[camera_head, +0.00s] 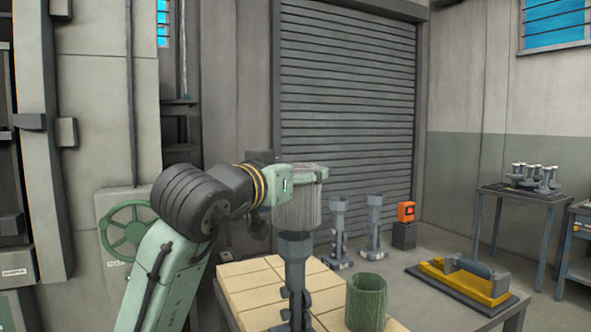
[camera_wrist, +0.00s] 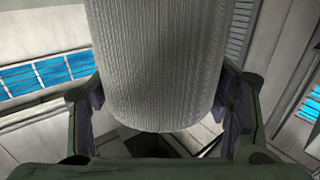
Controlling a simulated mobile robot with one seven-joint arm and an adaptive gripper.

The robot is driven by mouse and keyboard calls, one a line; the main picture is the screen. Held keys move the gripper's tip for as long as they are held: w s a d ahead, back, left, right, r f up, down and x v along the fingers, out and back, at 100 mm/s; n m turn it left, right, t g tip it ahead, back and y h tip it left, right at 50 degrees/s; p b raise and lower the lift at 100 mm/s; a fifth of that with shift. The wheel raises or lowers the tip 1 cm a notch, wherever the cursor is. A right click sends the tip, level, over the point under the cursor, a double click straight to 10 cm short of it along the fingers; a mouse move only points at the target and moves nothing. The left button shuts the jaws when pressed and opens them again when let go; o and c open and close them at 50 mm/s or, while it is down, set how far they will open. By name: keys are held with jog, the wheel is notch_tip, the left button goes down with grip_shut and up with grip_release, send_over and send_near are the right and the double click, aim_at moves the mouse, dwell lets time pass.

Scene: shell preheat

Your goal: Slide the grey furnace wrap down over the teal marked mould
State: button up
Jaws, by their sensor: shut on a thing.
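The grey furnace wrap (camera_head: 297,212) is a ribbed upright sleeve held in the air. It also fills the upper middle of the wrist view (camera_wrist: 158,65). My gripper (camera_head: 300,180) is shut on it, with one finger at each side in the wrist view. Below the wrap stands a dark grey mould (camera_head: 295,275) with a wide cup top. The wrap's lower edge appears just above that cup, slightly to its right, apart from it. Two similar moulds, a left one (camera_head: 338,232) and a right one (camera_head: 375,228), stand farther back. I cannot make out a teal mark on any mould.
A green ribbed sleeve (camera_head: 366,303) stands right of the front mould, on the tan-tiled table (camera_head: 248,290). A yellow tool (camera_head: 463,278) lies on a dark plate at the right. An orange device (camera_head: 406,212) sits behind. A side table (camera_head: 520,192) holds several small parts.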

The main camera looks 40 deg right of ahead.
aim_at(286, 299)
jog(key=shift+f+b, duration=7.45)
jog(key=shift+f, duration=4)
jog(key=shift+a, duration=0.15)
jog(key=o, duration=1.2)
jog(key=v, duration=1.2)
